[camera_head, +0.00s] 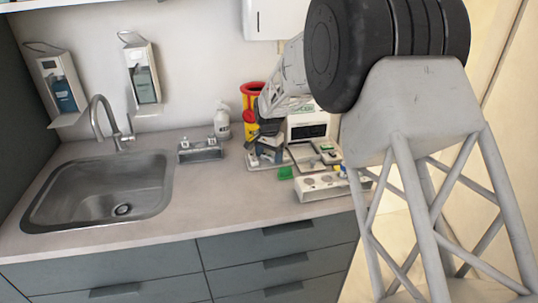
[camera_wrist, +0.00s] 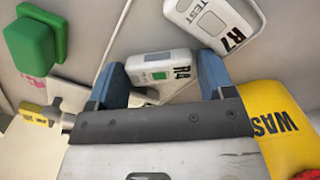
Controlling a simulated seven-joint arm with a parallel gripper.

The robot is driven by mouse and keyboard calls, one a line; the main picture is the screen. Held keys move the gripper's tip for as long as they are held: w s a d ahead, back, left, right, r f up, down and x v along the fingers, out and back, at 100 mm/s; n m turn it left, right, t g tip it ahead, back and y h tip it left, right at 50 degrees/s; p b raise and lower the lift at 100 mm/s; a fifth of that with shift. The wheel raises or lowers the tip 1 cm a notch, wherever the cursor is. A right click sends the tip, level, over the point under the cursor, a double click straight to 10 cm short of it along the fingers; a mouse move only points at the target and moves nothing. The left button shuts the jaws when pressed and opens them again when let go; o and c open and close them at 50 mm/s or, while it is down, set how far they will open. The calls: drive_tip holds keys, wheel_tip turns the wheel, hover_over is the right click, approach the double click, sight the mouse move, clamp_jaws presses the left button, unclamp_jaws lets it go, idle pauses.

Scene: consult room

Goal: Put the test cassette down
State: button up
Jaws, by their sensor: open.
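A white cassette marked R4 with a green patch (camera_wrist: 158,66) lies between my fingers in the wrist view. My gripper (camera_wrist: 162,62) is open, with one blue finger on each side of the cassette. Any small gap between the fingers and the cassette's sides is hard to judge. A second white piece marked TEST R7 (camera_wrist: 213,22) lies beyond it to the upper right. In the head view my gripper (camera_head: 267,157) is low over the counter, left of the white device with a dark screen (camera_head: 308,131). The R4 cassette cannot be made out there.
A green block (camera_head: 286,173) sits close by, also at upper left in the wrist view (camera_wrist: 38,38). A white box (camera_head: 322,187) stands at the counter's front edge. A yellow bin (camera_wrist: 275,125) is close right in the wrist view.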

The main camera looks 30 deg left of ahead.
sight(270, 155)
wheel_tip(270, 155, up, 12)
drive_tip(key=shift+r, duration=0.15)
idle(0.7)
idle(0.8)
drive_tip(key=s+d+r, duration=0.3)
drive_tip(key=d+r, duration=0.1)
drive_tip(key=d, duration=0.9)
drive_tip(key=s+d+r+t, duration=0.15)
drive_tip(key=d+r, duration=0.35)
drive_tip(key=d, duration=0.9)
drive_tip(key=s+d+r, duration=0.4)
drive_tip(key=d, duration=0.9)
drive_tip(key=s+d, duration=1.2)
drive_tip(key=d, duration=0.3)
drive_tip(key=s+d+f, duration=0.3)
drive_tip(key=s+d, duration=0.2)
drive_tip(key=s, duration=0.3)
drive_tip(key=s+d+f+t, duration=0.1)
drive_tip(key=s+d+f, duration=0.2)
drive_tip(key=s+d, duration=0.3)
drive_tip(key=s, duration=0.3)
drive_tip(key=shift+s+f, duration=0.15)
drive_tip(key=shift+s, duration=0.15)
